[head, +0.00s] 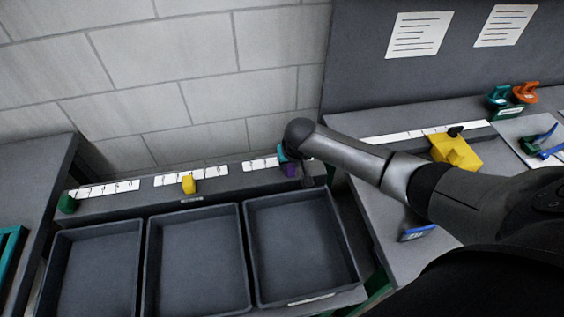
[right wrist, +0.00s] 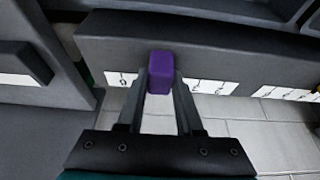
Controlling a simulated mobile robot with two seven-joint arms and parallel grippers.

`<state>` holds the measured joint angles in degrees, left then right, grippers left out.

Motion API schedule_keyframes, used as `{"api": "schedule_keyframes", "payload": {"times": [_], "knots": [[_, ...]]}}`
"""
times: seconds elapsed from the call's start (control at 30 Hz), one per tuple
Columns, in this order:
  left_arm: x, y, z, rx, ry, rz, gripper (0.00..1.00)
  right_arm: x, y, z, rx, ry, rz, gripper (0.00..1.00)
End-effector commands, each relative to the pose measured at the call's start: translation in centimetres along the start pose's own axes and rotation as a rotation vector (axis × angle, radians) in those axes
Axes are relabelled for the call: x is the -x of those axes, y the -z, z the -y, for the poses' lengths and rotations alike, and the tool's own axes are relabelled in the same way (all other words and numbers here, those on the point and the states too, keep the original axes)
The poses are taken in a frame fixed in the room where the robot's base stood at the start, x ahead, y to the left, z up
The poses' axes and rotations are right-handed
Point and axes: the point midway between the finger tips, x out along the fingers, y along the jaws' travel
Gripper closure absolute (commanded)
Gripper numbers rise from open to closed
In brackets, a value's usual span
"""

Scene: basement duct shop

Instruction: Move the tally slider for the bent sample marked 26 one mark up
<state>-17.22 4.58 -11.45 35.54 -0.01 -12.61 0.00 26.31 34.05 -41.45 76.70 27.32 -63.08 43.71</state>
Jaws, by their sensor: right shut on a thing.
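The purple tally slider (head: 290,170) sits at the right scale strip behind the right tray, partly hidden by my arm. It also shows in the right wrist view (right wrist: 160,72), between the two fingertips. My right gripper (right wrist: 160,82) is shut on this purple slider, with white numbered marks on both sides of it. A yellow slider (head: 189,185) sits at the middle scale, and a green slider (head: 67,204) at the left end of the left scale. The marking 26 is not readable on any piece. My left gripper is not in view.
Three empty dark trays (head: 243,262) stand in front of the scale ledge. On the right bench are a yellow block-like tool (head: 455,150), a blue piece with a tag (head: 417,232), and green and orange pieces (head: 526,92). A block wall stands behind the ledge.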

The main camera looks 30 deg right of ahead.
Motion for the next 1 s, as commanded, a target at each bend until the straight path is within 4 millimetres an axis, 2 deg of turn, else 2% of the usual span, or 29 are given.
{"api": "schedule_keyframes", "payload": {"times": [0.03,0.1,0.37,0.4,0.6,0.67,1.0], "knots": [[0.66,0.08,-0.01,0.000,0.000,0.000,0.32,0.21,-0.08,-1.03,-0.002,-0.006,0.005,1.00],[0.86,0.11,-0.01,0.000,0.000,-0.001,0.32,0.16,-0.09,-1.64,-0.002,-0.005,0.004,1.00],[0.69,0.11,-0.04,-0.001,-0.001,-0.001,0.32,-0.01,-0.13,-1.65,-0.002,-0.003,0.003,1.00],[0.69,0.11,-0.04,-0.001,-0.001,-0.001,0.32,-0.02,-0.13,-1.64,-0.001,-0.003,0.003,0.62],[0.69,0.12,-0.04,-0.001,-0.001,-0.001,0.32,0.00,-0.09,-1.62,-0.001,-0.002,0.002,0.39],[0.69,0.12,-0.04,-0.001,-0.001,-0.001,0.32,0.01,-0.08,-1.61,-0.001,-0.002,0.001,0.35],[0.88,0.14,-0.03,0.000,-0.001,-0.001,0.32,0.51,-0.02,-1.60,0.000,-0.001,0.000,0.35]]}}
